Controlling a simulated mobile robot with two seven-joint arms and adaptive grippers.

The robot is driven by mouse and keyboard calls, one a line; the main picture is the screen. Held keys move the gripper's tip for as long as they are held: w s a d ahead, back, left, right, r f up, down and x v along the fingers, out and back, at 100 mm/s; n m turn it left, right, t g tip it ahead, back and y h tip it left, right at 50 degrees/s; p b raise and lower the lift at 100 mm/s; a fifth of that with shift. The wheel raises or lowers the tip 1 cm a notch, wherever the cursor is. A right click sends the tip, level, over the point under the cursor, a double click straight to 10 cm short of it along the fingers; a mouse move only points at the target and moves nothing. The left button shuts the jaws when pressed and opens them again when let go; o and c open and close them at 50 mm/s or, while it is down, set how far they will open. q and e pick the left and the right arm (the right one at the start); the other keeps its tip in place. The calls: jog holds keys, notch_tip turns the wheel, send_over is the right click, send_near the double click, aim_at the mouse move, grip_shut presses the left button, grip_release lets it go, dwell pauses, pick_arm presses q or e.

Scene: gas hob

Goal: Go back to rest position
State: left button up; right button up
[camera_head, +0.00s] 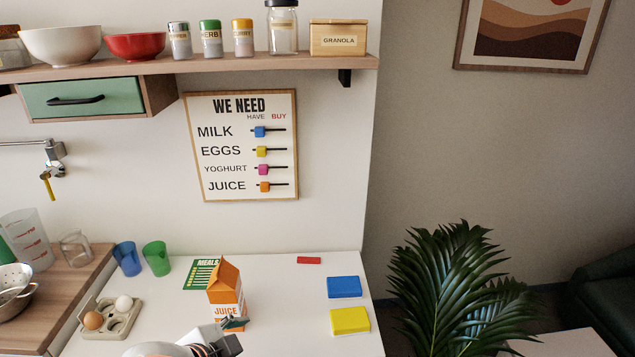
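The head view shows a gripper (226,330) at the bottom, its arm coming in from the lower left, so I take it as my left one. It is in front of an orange and white juice carton (226,285) that stands upright on the white counter. The gripper overlaps the carton's lower part in the picture. I cannot tell whether the fingers touch it or how far apart they are. My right gripper is not in view. The sign (240,145) on the wall lists milk, eggs, yoghurt and juice with coloured sliders.
An egg tray (122,318) with two eggs sits left of the gripper. Blue (127,258) and green (156,258) cups stand behind it. Blue (344,287) and yellow (349,320) blocks lie to the right. A shelf (200,68) runs above; a plant (455,290) stands beyond the counter.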

pick_arm(q)
jog(key=s+a+f+n+y, duration=0.2)
jog(key=s+a+f+y, duration=0.15)
jog(key=a, duration=0.45)
jog(key=s+a+f+n+g+y, duration=0.1)
jog(key=s+a+f+y, duration=0.1)
jog(key=s+a, duration=0.4)
jog(key=s+a+f+n+y, duration=0.2)
jog(key=s+a+y, duration=0.1)
jog(key=a, duration=0.6)
jog(key=d+f+n+t+h, duration=0.3)
jog(key=d+f+h, duration=0.4)
jog(key=d+f, duration=0.6)
notch_tip(320, 180, down, 3)
jog(key=shift+w+d+f, duration=0.1)
jog(key=shift+w+d, duration=0.05)
jog(key=shift+d, duration=0.25)
